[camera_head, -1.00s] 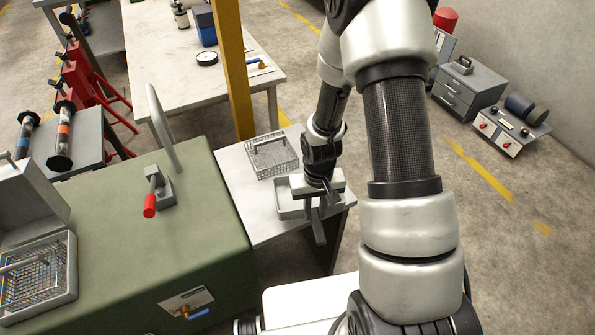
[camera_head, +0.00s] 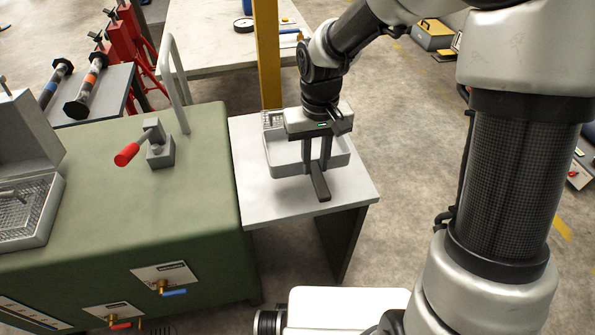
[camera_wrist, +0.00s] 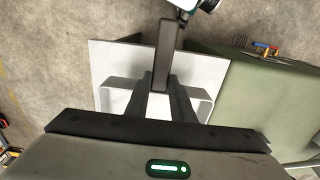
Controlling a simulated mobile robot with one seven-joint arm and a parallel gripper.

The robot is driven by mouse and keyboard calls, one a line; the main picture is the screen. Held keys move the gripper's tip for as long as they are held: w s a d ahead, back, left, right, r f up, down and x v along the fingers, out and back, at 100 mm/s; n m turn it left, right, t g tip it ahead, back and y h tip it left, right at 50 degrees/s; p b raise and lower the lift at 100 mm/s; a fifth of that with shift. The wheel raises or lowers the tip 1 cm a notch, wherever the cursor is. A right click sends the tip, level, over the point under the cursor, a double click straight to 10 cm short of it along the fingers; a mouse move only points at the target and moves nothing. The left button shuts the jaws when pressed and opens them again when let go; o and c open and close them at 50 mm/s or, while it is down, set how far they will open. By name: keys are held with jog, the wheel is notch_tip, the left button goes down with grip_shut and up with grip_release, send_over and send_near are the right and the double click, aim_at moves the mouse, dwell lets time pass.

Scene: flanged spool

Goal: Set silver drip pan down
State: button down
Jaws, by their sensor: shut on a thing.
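The silver drip pan (camera_head: 285,167) is a shallow grey tray with a dark bar handle (camera_head: 318,186) pointing toward the camera. It is over the small light-topped table (camera_head: 350,188), roughly level. I cannot tell whether its bottom touches the tabletop. My gripper (camera_head: 317,168) points down and is shut on the handle. In the wrist view, my gripper's fingers (camera_wrist: 157,90) close on the dark handle (camera_wrist: 163,55), and the pan's rim (camera_wrist: 200,101) shows on both sides of them. The middle of the pan is hidden by the gripper.
A green machine (camera_head: 190,205) with a red-handled lever (camera_head: 127,154) is close on the left. A yellow post (camera_head: 266,55) rises behind the table. The tabletop's front and right parts are bare.

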jog(key=shift+a+f, duration=0.15)
jog(key=shift+f, duration=0.35)
notch_tip(320, 180, down, 9)
jog(key=shift+r+b, duration=0.15)
jog(key=shift+b, duration=1)
jog(key=c, duration=1.5)
grip_release()
jog(key=shift+c, duration=0.2)
